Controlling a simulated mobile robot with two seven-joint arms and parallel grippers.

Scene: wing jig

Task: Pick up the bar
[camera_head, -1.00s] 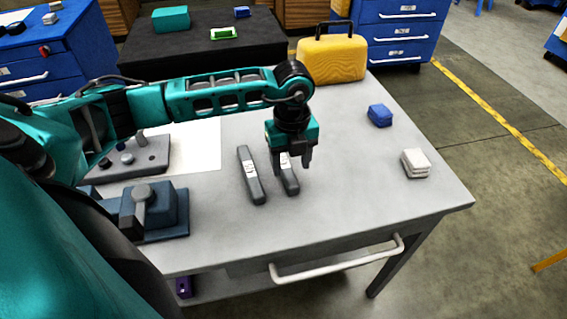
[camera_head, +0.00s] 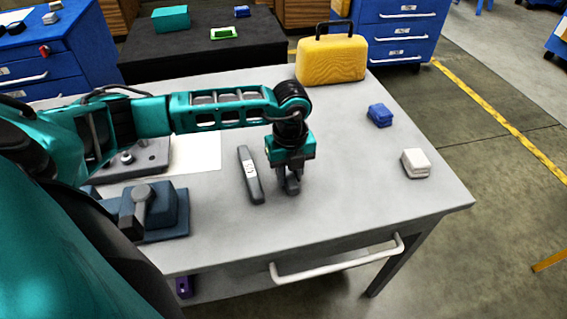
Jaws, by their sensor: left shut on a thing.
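Two grey bars show on the grey table. One bar (camera_head: 250,176) lies free, with light markings on its top, just left of my left gripper. My left gripper (camera_head: 289,178) points down and is shut on the other bar (camera_head: 293,188). Only the near end of this held bar shows, since the gripper covers the rest. I cannot tell whether the held bar touches the table. My right gripper is not in view.
A blue block (camera_head: 379,115) and a white block (camera_head: 416,163) lie on the right. A yellow case (camera_head: 331,60) stands at the back. A dark blue fixture (camera_head: 167,211) stands at the left. The table's front right is clear.

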